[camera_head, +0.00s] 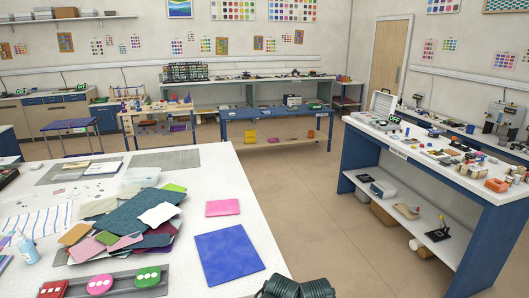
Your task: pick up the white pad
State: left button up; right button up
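A small white flat piece (159,213) lies on top of a loose pile of coloured sheets on the near white table; it is the thing I see that best fits the white pad, though I cannot tell its material. A dark teal sheet (128,213) lies under it. Neither of my grippers shows in this view.
The white table (215,168) also holds a pink sheet (222,208), a blue sheet (229,254), a clear tub (140,177), a striped cloth (35,222) and a bottle (27,250). A dark ribbed object (296,288) shows at the bottom edge. Open floor (300,200) separates the benches.

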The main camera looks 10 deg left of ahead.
aim_at(36, 166)
jog(key=i+l+z, duration=0.2)
jog(key=z, duration=0.2)
jog(key=i+l+z, duration=0.55)
jog(key=z, duration=0.3)
jog(key=i+l, duration=0.15)
jog(key=i, duration=0.6)
jog(key=i+j+u, duration=0.1)
jog(key=i+u, duration=0.95)
jog(key=u, duration=0.2)
jog(key=i+j+u, duration=0.15)
jog(key=i+u, duration=0.25)
jog(key=i, duration=0.35)
jog(key=i+l+u, duration=0.15)
jog(key=i+u, duration=0.25)
jog(key=i, duration=2.2)
jog(key=i+u, duration=0.1)
jog(key=i, duration=0.8)
jog(key=i+l+u, duration=0.15)
jog(key=i, duration=0.75)
jog(key=i+j+u, duration=0.2)
jog(key=i+u, duration=1.1)
jog(key=i+l+u, duration=0.25)
jog(key=u, duration=0.15)
jog(key=i+j+u, duration=0.2)
jog(key=i+u, duration=0.25)
jog(key=i, duration=0.15)
jog(key=i+u, duration=0.5)
jog(key=i+l+u, duration=0.3)
jog(key=i+u, duration=0.15)
jog(key=i, duration=0.2)
